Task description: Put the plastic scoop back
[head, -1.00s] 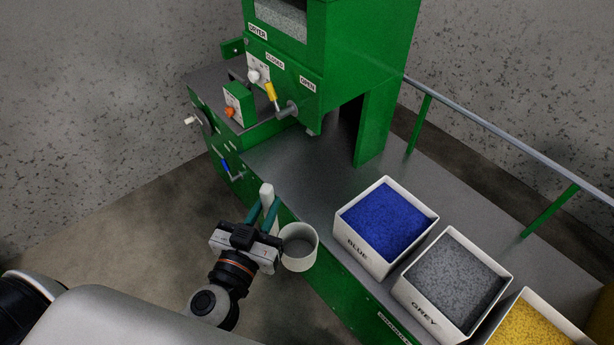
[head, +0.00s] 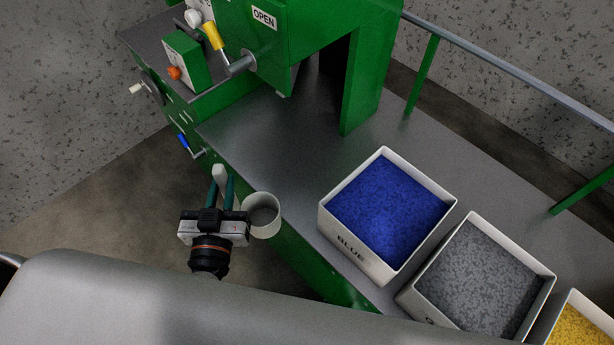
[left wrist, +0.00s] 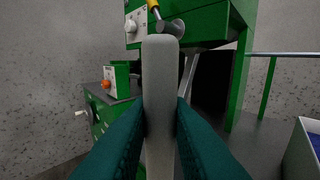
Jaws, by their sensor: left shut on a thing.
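The plastic scoop (head: 262,216) is a whitish round cup with a pale handle, held in front of the green machine's bench edge. My left gripper (head: 222,184) is shut on the scoop's handle. In the left wrist view the pale handle (left wrist: 159,100) stands upright between the teal fingers. The cup looks empty inside, with a grey bottom, and is hidden in the left wrist view. My right gripper is not in view.
The grey bench (head: 300,160) has open room left of the blue bin (head: 333,232). A grey bin (head: 546,300) and a yellow bin (head: 580,335) stand to the right. The green machine (head: 363,85) has a yellow-handled lever (head: 213,36) and a blue lever (head: 184,142). A rail (head: 500,70) runs behind.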

